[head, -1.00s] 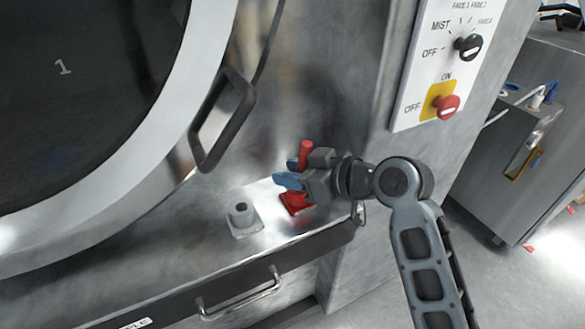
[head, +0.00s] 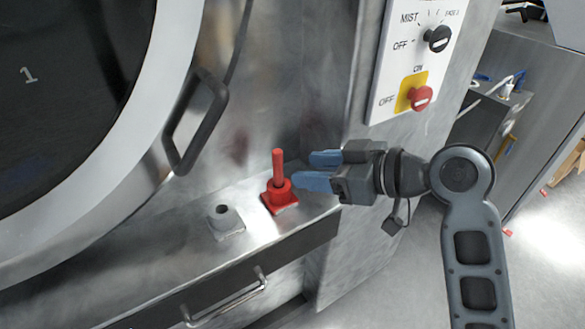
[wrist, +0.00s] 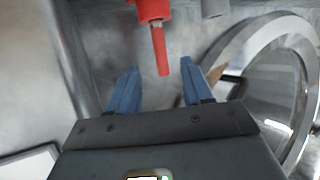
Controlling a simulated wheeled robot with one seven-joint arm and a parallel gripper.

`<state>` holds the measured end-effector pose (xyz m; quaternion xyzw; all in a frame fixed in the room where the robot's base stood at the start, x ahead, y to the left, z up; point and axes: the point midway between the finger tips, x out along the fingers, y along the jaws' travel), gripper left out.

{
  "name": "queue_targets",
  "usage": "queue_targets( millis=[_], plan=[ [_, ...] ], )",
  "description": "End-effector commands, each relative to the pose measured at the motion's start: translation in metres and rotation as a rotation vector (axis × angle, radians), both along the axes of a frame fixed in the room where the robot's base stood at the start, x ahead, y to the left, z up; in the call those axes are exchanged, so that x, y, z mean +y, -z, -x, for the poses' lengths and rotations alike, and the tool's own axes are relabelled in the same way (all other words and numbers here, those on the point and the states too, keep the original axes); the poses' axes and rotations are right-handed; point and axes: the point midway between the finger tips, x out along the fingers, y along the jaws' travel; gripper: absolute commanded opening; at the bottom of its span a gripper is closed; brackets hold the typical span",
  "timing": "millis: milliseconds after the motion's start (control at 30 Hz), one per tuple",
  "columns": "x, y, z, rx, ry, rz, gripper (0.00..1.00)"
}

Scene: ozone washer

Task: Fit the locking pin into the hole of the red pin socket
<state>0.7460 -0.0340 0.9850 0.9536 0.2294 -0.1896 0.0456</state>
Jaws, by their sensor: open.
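The red locking pin (head: 278,165) stands upright in the red pin socket (head: 280,197) on the metal ledge. Its lower end is hidden inside the socket. My gripper (head: 318,171) is open and empty, just to the right of the pin, with its blue fingers pointing left towards it and apart from it. In the wrist view the pin (wrist: 160,52) shows ahead of and between the open fingertips (wrist: 158,72), joined to the red socket (wrist: 152,10) at the top edge.
A grey socket (head: 224,220) with an open hole stands to the left on the ledge. The round washer door with its handle (head: 195,125) is behind at left. A control panel (head: 415,60) with a red knob is above my gripper. A drawer handle (head: 230,298) sits below.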

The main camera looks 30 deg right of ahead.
Motion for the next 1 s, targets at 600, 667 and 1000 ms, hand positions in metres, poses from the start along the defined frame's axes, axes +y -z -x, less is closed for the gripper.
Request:
queue_targets(
  millis=[600, 667, 1000],
  plan=[
    [-0.005, 0.002, 0.022, 0.013, 0.031, -0.021, 0.50],
    [-0.002, 0.014, 0.028, 0.026, 0.068, -0.040, 0.50],
    [0.013, 0.094, 0.105, 0.082, 0.384, -0.121, 0.50]
  ],
)
